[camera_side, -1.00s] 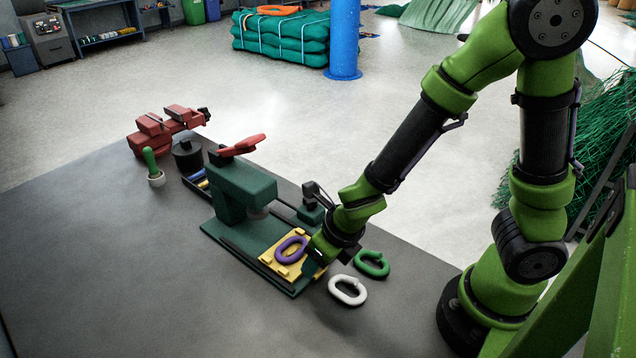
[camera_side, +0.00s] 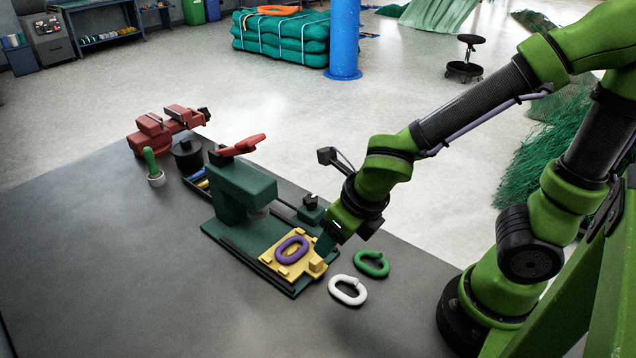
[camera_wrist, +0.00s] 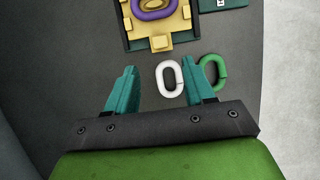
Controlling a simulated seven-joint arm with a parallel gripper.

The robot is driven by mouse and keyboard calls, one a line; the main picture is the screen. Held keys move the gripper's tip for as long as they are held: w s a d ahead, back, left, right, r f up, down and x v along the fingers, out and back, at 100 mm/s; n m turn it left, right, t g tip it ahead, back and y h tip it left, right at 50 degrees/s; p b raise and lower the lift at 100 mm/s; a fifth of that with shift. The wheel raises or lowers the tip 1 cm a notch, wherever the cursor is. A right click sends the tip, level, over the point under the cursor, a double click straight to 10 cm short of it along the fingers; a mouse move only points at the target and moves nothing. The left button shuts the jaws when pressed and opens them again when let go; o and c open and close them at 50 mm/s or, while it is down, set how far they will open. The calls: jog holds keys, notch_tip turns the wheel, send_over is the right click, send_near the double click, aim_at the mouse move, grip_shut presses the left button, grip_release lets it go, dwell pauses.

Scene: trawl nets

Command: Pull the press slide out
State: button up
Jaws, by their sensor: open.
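The yellow press slide (camera_side: 272,264) sits out in front of the green press (camera_side: 240,190), on its base. A purple link (camera_side: 291,249) lies on the slide. A small yellow block (camera_side: 316,265) stands at the slide's near end. My gripper (camera_side: 324,246) is open and empty, above and just beside that end. In the wrist view, my gripper (camera_wrist: 166,75) has its two teal fingers apart. The slide (camera_wrist: 177,20), its end block (camera_wrist: 162,40) and the purple link (camera_wrist: 154,8) show ahead of the fingers, with the block apart from them.
A white link (camera_side: 347,291) and a green link (camera_side: 372,264) lie on the grey table near the slide's end. The left tabletop is clear.

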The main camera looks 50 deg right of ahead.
jog(key=v, duration=0.8)
jog(key=d+r+n+t+y, duration=0.1)
jog(key=d+r+n, duration=0.2)
jog(key=n, duration=1.3)
jog(key=d+r+n+t+y, duration=0.1)
jog(key=d+r+n, duration=0.1)
jog(key=n, duration=1.4)
jog(key=shift+d+r+t, duration=0.3)
jog(key=shift+d+r, duration=0.05)
jog(key=shift+d, duration=0.55)
